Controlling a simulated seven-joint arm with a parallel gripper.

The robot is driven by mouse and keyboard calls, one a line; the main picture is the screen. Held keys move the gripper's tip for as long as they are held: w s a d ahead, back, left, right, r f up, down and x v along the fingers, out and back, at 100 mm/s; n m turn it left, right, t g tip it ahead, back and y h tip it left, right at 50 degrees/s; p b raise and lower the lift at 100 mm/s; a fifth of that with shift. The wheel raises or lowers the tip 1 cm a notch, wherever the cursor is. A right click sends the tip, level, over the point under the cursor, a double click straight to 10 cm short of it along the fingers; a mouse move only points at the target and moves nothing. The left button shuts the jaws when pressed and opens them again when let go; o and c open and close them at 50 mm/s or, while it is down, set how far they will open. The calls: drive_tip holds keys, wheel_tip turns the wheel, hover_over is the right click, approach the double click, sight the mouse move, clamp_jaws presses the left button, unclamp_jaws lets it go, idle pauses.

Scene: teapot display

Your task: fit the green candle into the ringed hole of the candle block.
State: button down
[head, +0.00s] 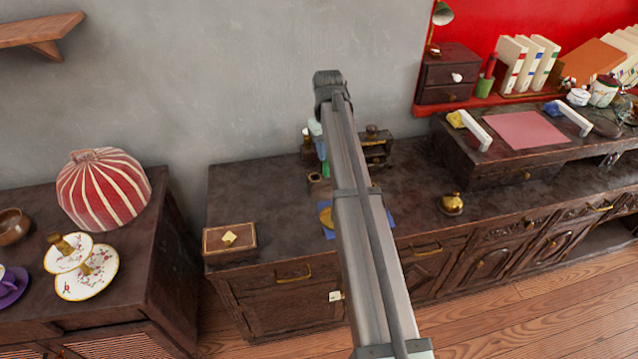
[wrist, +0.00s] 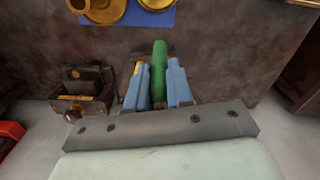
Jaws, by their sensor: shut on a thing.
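The green candle (wrist: 160,62) stands between the two blue-grey fingers of my gripper (wrist: 158,80) in the wrist view. The fingers are shut on it, and its rounded end reaches past the fingertips. In the head view the candle (head: 325,169) is a small green strip beside my arm, pointing down over the dark cabinet top. A small brown block (head: 314,178), which looks like the candle block, sits just below and left of it. The ringed hole is not clear, and I cannot tell whether the candle touches the block.
A dark stand with a small drawer (head: 377,147) is close by on the right; it shows at left in the wrist view (wrist: 84,88). A blue cloth (wrist: 155,17) with brass pieces lies near the front. A wooden box (head: 230,243) stands at the cabinet's left end.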

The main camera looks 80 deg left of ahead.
drive_tip(key=s+a+f, duration=0.1)
drive_tip(key=s+a, duration=0.1)
drive_tip(key=a, duration=0.5)
wheel_tip(320, 180, down, 10)
drive_tip(key=m, duration=0.1)
drive_tip(key=shift+a+m, duration=0.3)
drive_tip(key=shift+m, duration=0.1)
drive_tip(key=shift+f, duration=0.15)
drive_tip(key=c, duration=1)
unclamp_jaws()
wheel_tip(320, 180, up, 12)
drive_tip(key=shift+r, duration=0.2)
